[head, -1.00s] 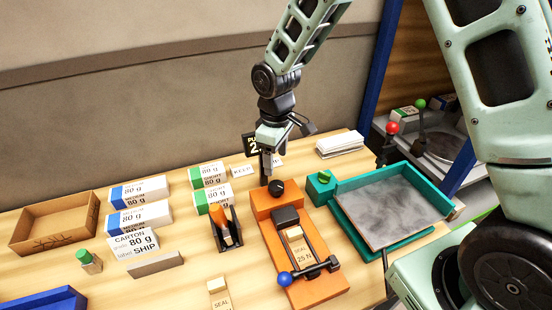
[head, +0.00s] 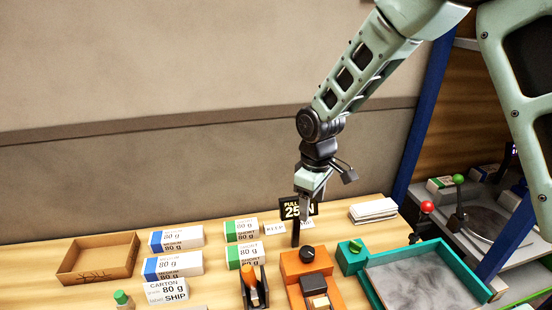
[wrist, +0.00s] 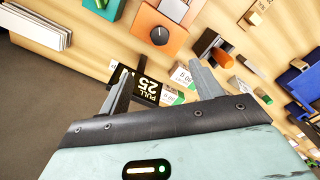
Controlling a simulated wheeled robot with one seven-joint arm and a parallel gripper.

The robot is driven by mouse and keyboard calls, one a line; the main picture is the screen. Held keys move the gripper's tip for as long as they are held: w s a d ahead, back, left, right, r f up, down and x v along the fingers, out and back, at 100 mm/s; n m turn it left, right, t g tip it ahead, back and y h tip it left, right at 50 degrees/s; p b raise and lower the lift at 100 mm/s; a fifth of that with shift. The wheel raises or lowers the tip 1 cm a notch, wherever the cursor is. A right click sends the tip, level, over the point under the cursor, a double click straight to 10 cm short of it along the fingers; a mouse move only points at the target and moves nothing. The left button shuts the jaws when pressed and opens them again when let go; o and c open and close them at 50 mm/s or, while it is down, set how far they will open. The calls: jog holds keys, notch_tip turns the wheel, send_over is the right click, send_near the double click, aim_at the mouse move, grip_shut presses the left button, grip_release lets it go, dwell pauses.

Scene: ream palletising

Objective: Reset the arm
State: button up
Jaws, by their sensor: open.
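My gripper (head: 311,196) hangs above the back of the wooden table, in front of the black "PULL 25 N" sign (head: 291,210). In the wrist view my gripper (wrist: 163,88) shows its two fingers spread apart with nothing held between them. The sign (wrist: 150,90) shows beyond the fingers in that view. The orange device with a black knob (head: 307,262) stands on the table below and in front of my gripper, and the two look apart.
A cardboard tray (head: 97,258) stands at the left, beside several labelled reams (head: 178,238). A teal tray (head: 440,254) and a white paper stack (head: 373,211) are at the right. A blue post (head: 425,110) rises behind them. The wall is behind the table.

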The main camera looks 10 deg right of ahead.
jog(key=s+a+b, duration=0.2)
jog(key=s+b, duration=0.2)
jog(key=s, duration=0.5)
jog(key=s+a+f+b, duration=0.1)
jog(key=s+b, duration=0.3)
jog(key=s, duration=0.5)
jog(key=s+a+m+b, duration=0.1)
jog(key=s+a+b, duration=0.2)
jog(key=s, duration=0.6)
jog(key=shift+f+y+b, duration=0.3)
jog(key=shift+f+b, duration=0.1)
jog(key=shift+a, duration=0.1)
dwell(3.4)
